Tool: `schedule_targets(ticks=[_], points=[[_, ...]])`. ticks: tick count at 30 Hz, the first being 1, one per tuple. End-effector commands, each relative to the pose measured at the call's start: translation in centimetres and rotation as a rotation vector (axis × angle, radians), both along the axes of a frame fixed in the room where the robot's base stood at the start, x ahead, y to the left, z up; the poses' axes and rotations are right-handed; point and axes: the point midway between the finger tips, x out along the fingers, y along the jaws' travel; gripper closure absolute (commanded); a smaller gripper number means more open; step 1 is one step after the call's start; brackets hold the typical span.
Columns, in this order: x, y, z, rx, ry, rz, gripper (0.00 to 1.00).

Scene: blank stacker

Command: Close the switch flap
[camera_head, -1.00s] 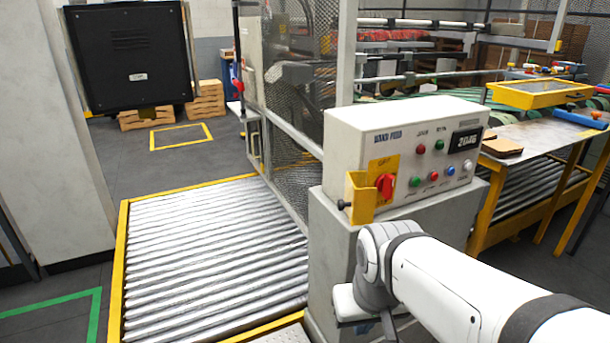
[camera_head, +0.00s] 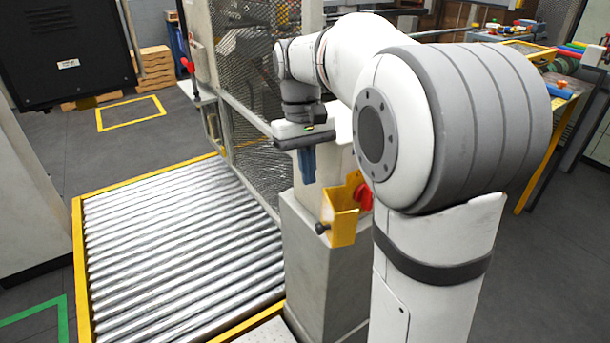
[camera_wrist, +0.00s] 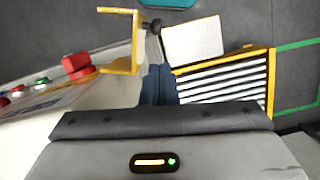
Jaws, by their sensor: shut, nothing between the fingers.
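The switch flap (camera_head: 343,222) is a yellow bent plate standing open, out from the left side of the red rotary switch (camera_head: 364,196) on the control box. A black knob (camera_head: 322,228) sticks out of its outer face. In the wrist view the flap (camera_wrist: 122,42) stands at the top, with its knob (camera_wrist: 152,27) to the right and the red switch (camera_wrist: 78,66) to the left. My gripper (camera_head: 308,180), with blue fingers, is shut and empty. It points down, left of and above the flap, apart from it in the head view. Its fingers (camera_wrist: 155,88) also show in the wrist view.
My arm hides most of the control box front. Coloured buttons (camera_wrist: 40,82) sit beyond the switch. A grey pedestal (camera_head: 322,270) stands below. The yellow-framed roller conveyor (camera_head: 180,245) lies left and a mesh fence (camera_head: 262,120) behind. Air left of the flap is clear.

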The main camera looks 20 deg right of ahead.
Motion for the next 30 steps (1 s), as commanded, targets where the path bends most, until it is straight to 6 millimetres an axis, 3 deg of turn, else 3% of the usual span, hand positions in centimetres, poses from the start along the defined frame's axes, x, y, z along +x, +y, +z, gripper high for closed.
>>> schedule_targets(ticks=[9, 15, 30], points=[[-1.5, -0.2, -5.6, 0.0, 0.002, -0.002, 1.0], [-2.0, -0.3, -7.9, 0.0, 0.0, -0.002, 1.0], [-2.1, -0.4, -8.6, 0.0, -0.002, -0.005, 1.0]])
